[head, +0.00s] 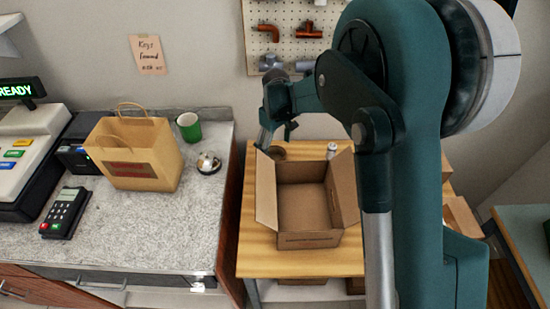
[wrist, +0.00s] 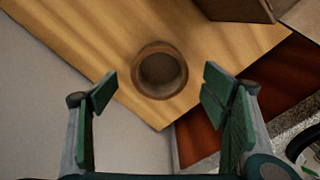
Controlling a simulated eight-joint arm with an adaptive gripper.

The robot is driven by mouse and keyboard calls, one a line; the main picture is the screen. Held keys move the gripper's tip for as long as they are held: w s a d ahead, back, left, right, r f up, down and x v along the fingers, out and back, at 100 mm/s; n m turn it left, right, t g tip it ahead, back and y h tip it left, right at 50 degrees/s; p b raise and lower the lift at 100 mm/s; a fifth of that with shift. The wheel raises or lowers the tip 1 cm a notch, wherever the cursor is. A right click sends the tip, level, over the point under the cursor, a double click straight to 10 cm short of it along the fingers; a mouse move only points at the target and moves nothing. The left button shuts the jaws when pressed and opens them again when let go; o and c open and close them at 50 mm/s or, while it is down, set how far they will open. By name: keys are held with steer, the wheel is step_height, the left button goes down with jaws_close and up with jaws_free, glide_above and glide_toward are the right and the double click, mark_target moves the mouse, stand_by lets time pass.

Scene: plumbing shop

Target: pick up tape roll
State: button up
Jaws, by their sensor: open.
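The tape roll (wrist: 159,70) is a brown ring lying flat on the wooden table, near a table corner in the wrist view. In the head view a small part of the roll (head: 279,153) shows behind the open box. My gripper (wrist: 160,95) is open and empty. Its green-padded fingers stand apart on either side of the roll's lower edge in the wrist view, and the roll appears beyond the fingertips. In the head view my gripper (head: 276,138) hangs above the back left of the wooden table, close to the roll.
An open, empty cardboard box (head: 303,204) stands on the wooden table (head: 252,262), just in front of the roll. A small bottle (head: 331,150) is behind the box. The counter at left holds a paper bag (head: 135,152), a green cup (head: 189,127), a bell (head: 208,163) and a card terminal (head: 65,212).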

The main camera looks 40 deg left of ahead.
mark_target(276, 154)
steer(key=shift+f, duration=0.4)
steer(key=shift+f, duration=0.1)
steer(key=shift+f+b, duration=0.4)
steer(key=shift+f, duration=2.15)
steer(key=shift+c, duration=0.3)
steer(key=c, duration=1)
